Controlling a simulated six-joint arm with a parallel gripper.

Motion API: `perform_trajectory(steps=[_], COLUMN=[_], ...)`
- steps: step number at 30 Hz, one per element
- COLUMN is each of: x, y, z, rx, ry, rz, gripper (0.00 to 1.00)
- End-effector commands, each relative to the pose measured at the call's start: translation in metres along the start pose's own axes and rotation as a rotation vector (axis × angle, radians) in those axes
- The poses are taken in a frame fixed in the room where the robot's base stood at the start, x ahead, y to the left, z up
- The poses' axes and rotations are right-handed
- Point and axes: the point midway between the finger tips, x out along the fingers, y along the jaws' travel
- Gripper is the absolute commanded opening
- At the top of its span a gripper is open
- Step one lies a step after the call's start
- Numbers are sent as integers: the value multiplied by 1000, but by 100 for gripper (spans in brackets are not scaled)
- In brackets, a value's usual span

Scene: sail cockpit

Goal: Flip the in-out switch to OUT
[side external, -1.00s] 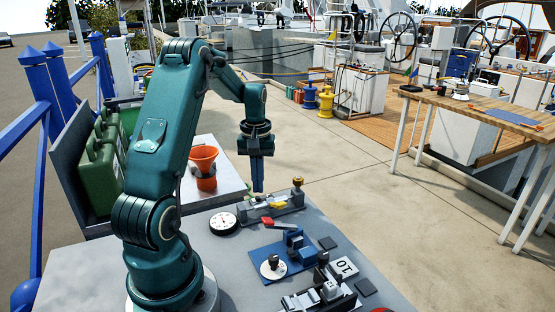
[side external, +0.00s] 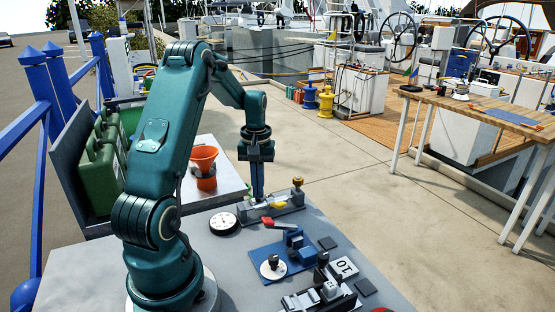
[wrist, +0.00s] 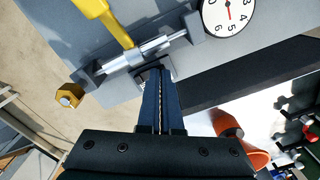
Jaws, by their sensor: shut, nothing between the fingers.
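My gripper (side external: 257,194) is shut and empty, pointing down over the back of the grey bench. In the wrist view its blue fingertips (wrist: 161,74) are together at a small grey part beside a silver rod; I cannot tell whether they touch it. The rod belongs to a grey mechanism (side external: 285,207) with a yellow lever (wrist: 97,10) and a brass knob (side external: 298,182), also in the wrist view (wrist: 69,96). No IN or OUT marking is readable, so I cannot tell which part is the in-out switch or its position. The fingers partly hide the small part.
A round white dial (side external: 223,223) lies left of the mechanism. A red-handled lever (side external: 277,224), a blue plate (side external: 262,262) and several small fittings stand nearer the front. An orange funnel (side external: 204,160) stands on the lighter table behind. The bench's right edge is close.

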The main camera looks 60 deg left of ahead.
Motion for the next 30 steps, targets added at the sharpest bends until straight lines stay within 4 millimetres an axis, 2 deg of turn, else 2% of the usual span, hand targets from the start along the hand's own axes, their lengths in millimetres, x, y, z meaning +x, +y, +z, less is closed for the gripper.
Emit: perform_trajectory(steps=[13, 30], x=[2, -41], y=[0, 0], z=[-1, -1], rx=[0, 0], ry=[3, 5], rz=[1, 1], gripper=[0, 0])
